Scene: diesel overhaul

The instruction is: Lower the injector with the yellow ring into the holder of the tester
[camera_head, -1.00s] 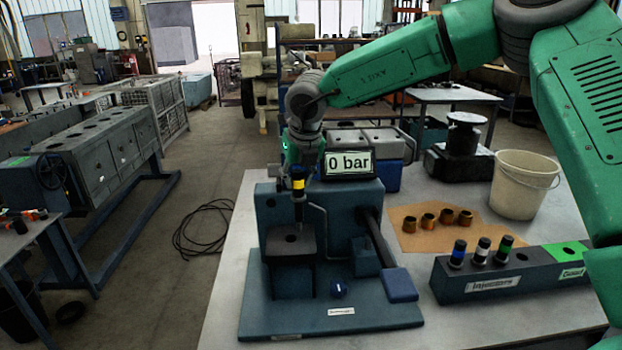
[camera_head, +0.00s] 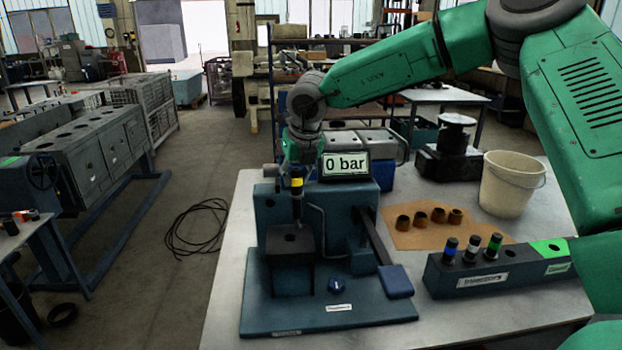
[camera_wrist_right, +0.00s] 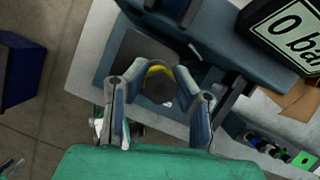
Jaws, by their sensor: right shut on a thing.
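The injector with the yellow ring (camera_head: 297,183) is upright, with a dark top and a thin lower nozzle. My right gripper (camera_head: 296,168) is shut on its upper part. In the right wrist view the yellow ring (camera_wrist_right: 159,71) shows between the two fingers (camera_wrist_right: 158,95). The nozzle appears just above the dark hole in the top of the holder block (camera_head: 291,246) on the tester; whether it touches is hard to tell. The blue-grey tester (camera_head: 335,225) stands on its base plate, and its display (camera_head: 345,165) reads 0 bar. My left gripper is out of view.
A thin bent pipe (camera_head: 320,220) and a lever with a blue end (camera_head: 395,281) are right of the holder. The injector rack (camera_head: 478,282) holds several injectors. Copper-coloured sleeves (camera_head: 420,218) and a bucket (camera_head: 510,184) are on the table's right.

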